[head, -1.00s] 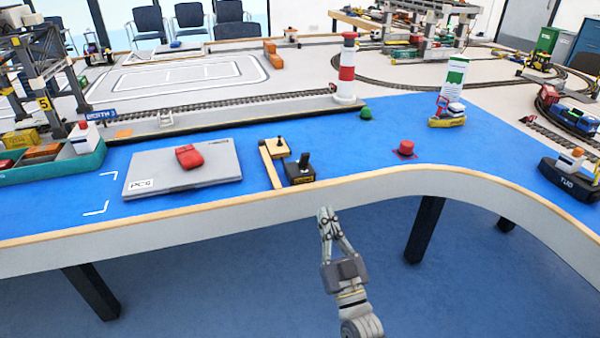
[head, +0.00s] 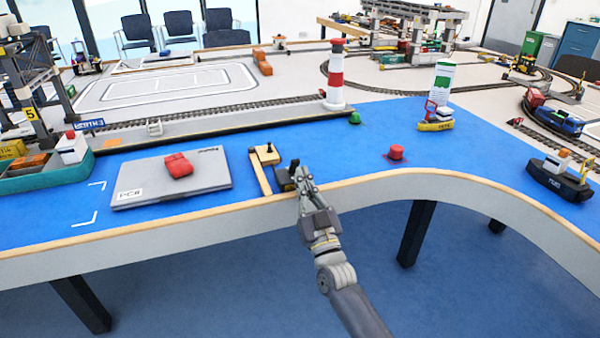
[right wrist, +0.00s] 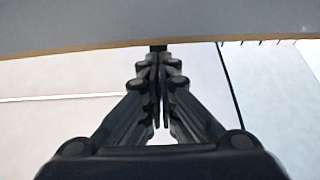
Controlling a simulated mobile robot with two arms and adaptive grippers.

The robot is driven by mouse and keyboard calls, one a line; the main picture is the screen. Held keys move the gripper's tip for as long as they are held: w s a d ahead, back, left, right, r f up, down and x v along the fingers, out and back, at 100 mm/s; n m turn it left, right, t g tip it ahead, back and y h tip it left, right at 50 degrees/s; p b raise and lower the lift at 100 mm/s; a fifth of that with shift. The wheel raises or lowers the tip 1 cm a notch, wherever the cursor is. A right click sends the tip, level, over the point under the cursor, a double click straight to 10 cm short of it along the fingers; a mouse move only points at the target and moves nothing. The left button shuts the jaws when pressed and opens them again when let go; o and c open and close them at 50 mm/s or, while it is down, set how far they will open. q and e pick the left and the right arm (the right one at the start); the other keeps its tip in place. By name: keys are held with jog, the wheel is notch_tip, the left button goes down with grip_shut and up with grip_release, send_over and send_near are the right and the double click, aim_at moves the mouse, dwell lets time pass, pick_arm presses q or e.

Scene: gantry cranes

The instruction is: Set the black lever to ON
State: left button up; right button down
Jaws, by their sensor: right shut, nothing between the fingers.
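The black lever (head: 294,165) stands on a small black base (head: 282,180) near the table's front edge. My right gripper (head: 299,172) is shut and empty, right at the front of the lever, and its fingers cover part of the lever and base. I cannot tell if the fingertips touch the lever. In the right wrist view, the shut fingers (right wrist: 158,62) point at a small dark shape that I cannot make out. The ON marking is not readable. My left gripper is not in view.
A tan box with a black knob (head: 266,154) and a wooden strip (head: 259,174) stand just left of the lever. A laptop (head: 205,182) with a red object (head: 178,165) on it lies further left. A red button (head: 395,153) is on the right, with clear blue surface between.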

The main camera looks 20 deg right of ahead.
aim_at(294, 166)
jog(key=shift+x, duration=1.15)
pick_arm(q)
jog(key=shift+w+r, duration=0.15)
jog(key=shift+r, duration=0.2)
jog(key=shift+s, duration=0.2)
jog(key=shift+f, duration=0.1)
pick_arm(e)
jog(key=shift+w+r, duration=0.1)
